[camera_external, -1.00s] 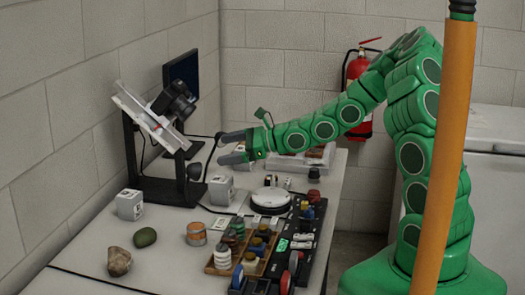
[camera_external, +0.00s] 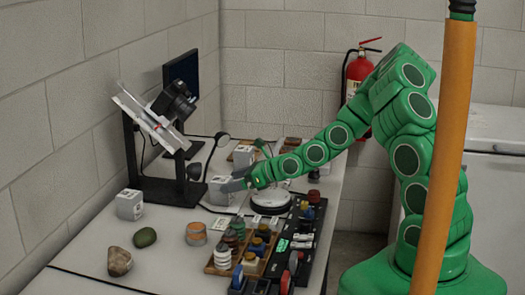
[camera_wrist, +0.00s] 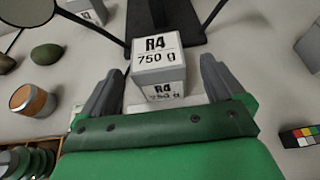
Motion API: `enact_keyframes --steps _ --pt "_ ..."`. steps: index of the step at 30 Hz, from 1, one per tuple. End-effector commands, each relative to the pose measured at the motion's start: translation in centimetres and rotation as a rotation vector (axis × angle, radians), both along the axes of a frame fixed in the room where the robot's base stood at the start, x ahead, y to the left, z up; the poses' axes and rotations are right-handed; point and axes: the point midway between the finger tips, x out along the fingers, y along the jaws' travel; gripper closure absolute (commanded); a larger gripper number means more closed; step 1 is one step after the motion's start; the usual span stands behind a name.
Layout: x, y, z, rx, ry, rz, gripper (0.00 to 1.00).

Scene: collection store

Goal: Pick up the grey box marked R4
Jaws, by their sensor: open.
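The grey box marked R4 (camera_wrist: 160,55), also reading 750 g, stands in the wrist view between and just ahead of the two fingertips. In the external view the box at the fingertips (camera_external: 219,190) stands on the table beside the black stand's foot; its marking is too small to read there. My gripper (camera_wrist: 158,78) is open, with one grey finger on each side of the box's near part. In the external view my gripper (camera_external: 232,181) is low over the table, pointing left. I cannot tell whether either finger touches the box.
Two similar grey boxes stand nearby, one at left (camera_external: 129,204) and one behind (camera_external: 243,156). A black stand (camera_external: 172,190) holds a tilted board beyond R4. A white round device (camera_external: 270,203) and a tray of bottles (camera_external: 240,255) are close to my arm.

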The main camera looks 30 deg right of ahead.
Motion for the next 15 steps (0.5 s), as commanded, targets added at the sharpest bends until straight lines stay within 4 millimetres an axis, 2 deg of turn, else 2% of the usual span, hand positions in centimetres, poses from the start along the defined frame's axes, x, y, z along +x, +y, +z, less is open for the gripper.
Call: enact_keyframes --steps 7,15 --pt "1.7 2.1 -1.3 -0.002 -0.002 0.004 0.04" --pt "3.1 3.1 -1.8 0.0 -0.004 0.0 0.04"
